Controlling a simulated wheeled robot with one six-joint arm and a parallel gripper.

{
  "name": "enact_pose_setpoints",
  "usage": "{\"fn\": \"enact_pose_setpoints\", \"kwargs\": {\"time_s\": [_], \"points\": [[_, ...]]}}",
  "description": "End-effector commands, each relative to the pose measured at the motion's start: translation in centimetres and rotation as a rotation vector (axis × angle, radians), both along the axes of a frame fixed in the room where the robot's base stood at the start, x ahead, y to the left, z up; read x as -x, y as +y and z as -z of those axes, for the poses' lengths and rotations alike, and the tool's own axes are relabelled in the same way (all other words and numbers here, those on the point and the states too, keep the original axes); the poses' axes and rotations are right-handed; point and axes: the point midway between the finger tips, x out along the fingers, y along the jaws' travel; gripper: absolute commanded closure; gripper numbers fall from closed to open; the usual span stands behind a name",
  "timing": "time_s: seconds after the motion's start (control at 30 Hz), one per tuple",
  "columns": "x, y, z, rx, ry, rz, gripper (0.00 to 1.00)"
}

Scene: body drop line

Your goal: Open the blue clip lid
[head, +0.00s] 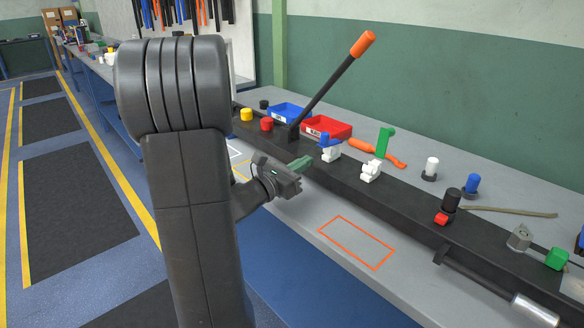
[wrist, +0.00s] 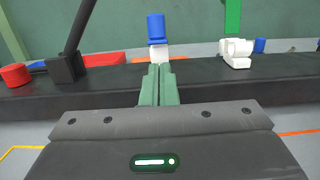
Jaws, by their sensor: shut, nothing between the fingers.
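The blue clip lid (head: 326,140) sits atop a small white block (head: 331,154) on the black rail, and it shows as a blue upright shape in the wrist view (wrist: 156,27). The white block (wrist: 158,52) is partly hidden behind my fingertips there. My gripper (head: 306,161) has green fingers that are closed together and empty. It is in front of the white block, on the near side of the rail, with its fingers pointing at the block. In the wrist view the fingertips (wrist: 158,68) appear just below the block; whether they touch it I cannot tell.
To the right, a green upright flap (head: 385,141) stands behind another white block (head: 371,171). To the left are a black lever (head: 330,88) with an orange grip, a red knob (head: 267,124) and a red bin (head: 327,126). The bench front with an orange outline (head: 357,243) is clear.

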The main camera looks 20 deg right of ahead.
Motion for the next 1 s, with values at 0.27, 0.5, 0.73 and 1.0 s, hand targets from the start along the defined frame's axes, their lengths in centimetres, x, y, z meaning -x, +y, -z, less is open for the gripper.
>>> {"fn": "enact_pose_setpoints", "kwargs": {"time_s": [0.27,0.5,0.73,1.0], "points": [[-1.4,-3.5,-0.5,0.000,0.000,0.001,1.00],[-1.7,-4.1,-0.5,-0.001,0.000,-0.001,1.00],[-1.7,-4.1,-0.5,-0.002,0.001,-0.001,1.00],[-1.7,-4.0,-1.2,-0.043,0.017,-0.001,1.00]]}}
